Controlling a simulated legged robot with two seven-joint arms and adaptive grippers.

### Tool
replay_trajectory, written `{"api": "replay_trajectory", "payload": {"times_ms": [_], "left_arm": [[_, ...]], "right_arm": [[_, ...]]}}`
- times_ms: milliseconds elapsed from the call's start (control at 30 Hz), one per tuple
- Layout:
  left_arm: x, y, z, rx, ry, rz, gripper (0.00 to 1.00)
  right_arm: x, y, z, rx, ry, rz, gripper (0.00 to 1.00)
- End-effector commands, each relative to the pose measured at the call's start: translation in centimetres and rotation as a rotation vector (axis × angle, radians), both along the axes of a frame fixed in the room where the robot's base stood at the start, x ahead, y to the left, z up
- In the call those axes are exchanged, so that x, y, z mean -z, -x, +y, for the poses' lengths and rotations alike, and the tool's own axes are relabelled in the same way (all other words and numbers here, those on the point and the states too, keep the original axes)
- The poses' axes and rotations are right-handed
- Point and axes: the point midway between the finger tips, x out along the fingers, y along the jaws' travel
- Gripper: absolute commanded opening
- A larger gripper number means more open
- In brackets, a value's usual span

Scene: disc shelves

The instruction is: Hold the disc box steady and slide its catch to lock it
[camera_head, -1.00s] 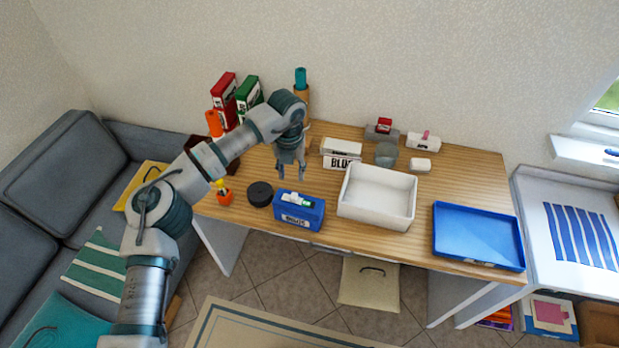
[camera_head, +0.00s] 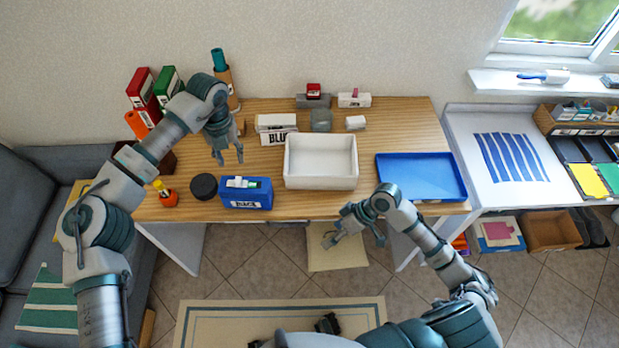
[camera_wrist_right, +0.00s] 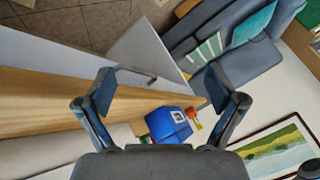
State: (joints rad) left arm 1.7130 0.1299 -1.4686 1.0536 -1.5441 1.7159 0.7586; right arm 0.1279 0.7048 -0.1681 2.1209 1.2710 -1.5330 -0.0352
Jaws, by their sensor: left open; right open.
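The blue disc box (camera_head: 246,199) stands near the front edge of the desk, left of centre, with a dark-lettered white label on its front. A white and green piece, which looks like the catch (camera_head: 242,183), lies on its top. My left gripper (camera_head: 228,160) is open and empty, above the desk behind the box. My right gripper (camera_head: 353,240) is open and empty, in front of the desk edge, to the right of the box. In the right wrist view the box (camera_wrist_right: 168,124) shows beyond and between the open fingers (camera_wrist_right: 160,92).
A white bin (camera_head: 321,182) stands right of the box, and a blue tray (camera_head: 420,178) further right. A black round thing (camera_head: 203,186) and an orange pot (camera_head: 168,198) stand left of the box. A white box (camera_head: 276,126) with a dark-lettered label is behind.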

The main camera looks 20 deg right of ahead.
Motion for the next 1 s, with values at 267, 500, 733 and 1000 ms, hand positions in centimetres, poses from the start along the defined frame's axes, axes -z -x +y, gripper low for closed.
{"api": "replay_trajectory", "payload": {"times_ms": [267,500,733,1000], "left_arm": [[0.0,0.0,-0.1,0.000,0.000,0.000,0.42],[0.0,0.1,-0.1,0.000,-0.001,0.000,0.42],[0.0,0.0,0.0,0.000,0.000,0.000,0.42],[0.0,0.0,0.0,0.000,0.000,0.000,0.42]], "right_arm": [[-6.9,-8.9,2.5,-0.228,-0.252,-0.474,0.94],[-10.9,-12.9,2.5,-0.267,-0.317,-0.719,0.94],[-10.4,-14.0,4.6,-0.271,-0.323,-0.745,0.94],[-8.1,-16.0,9.6,-0.270,-0.325,-0.742,0.94]]}}
